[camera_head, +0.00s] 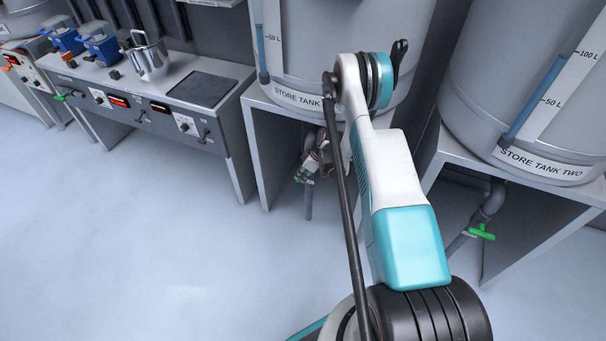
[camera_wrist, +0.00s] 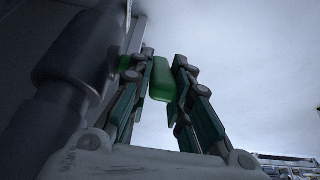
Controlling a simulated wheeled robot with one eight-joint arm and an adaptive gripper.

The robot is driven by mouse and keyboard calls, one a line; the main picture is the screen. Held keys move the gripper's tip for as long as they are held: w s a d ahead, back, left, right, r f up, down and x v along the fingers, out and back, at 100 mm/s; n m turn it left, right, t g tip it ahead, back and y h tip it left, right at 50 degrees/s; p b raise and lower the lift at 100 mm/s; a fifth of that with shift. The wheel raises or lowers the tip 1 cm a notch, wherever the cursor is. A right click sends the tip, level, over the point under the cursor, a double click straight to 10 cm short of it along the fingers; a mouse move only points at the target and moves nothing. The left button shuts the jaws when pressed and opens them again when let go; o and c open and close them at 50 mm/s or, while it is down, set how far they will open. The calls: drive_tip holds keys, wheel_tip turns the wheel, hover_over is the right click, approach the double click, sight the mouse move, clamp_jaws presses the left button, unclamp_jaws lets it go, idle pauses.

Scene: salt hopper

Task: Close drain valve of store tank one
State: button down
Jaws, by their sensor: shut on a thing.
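Store tank one (camera_head: 318,50) stands on a grey stand at the top middle of the head view. Its drain pipe (camera_head: 309,200) comes down under the stand, partly hidden by my arm. My gripper (camera_head: 305,174) is small in the head view, beside this pipe. In the wrist view, my gripper (camera_wrist: 164,80) has its two fingers on either side of the green valve handle (camera_wrist: 163,80) and is shut on it. The grey pipe and valve body (camera_wrist: 75,70) fill the left of the wrist view. The handle's exact angle to the pipe is hard to tell.
Store tank two (camera_head: 530,80) stands at the right, with its own green drain handle (camera_head: 482,232) below. A workbench (camera_head: 190,90) with a steel pot (camera_head: 148,55) and blue devices is at the left. The floor in front is clear.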

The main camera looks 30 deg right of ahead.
drive_tip(key=shift+s+d+f+t+y, duration=0.1)
drive_tip(key=shift+t+y, duration=0.2)
drive_tip(key=shift+t, duration=0.1)
drive_tip(key=shift+t+y, duration=0.6)
drive_tip(key=shift+t, duration=0.1)
drive_tip(key=c, duration=1.5)
unclamp_jaws()
drive_tip(key=v, duration=1.2)
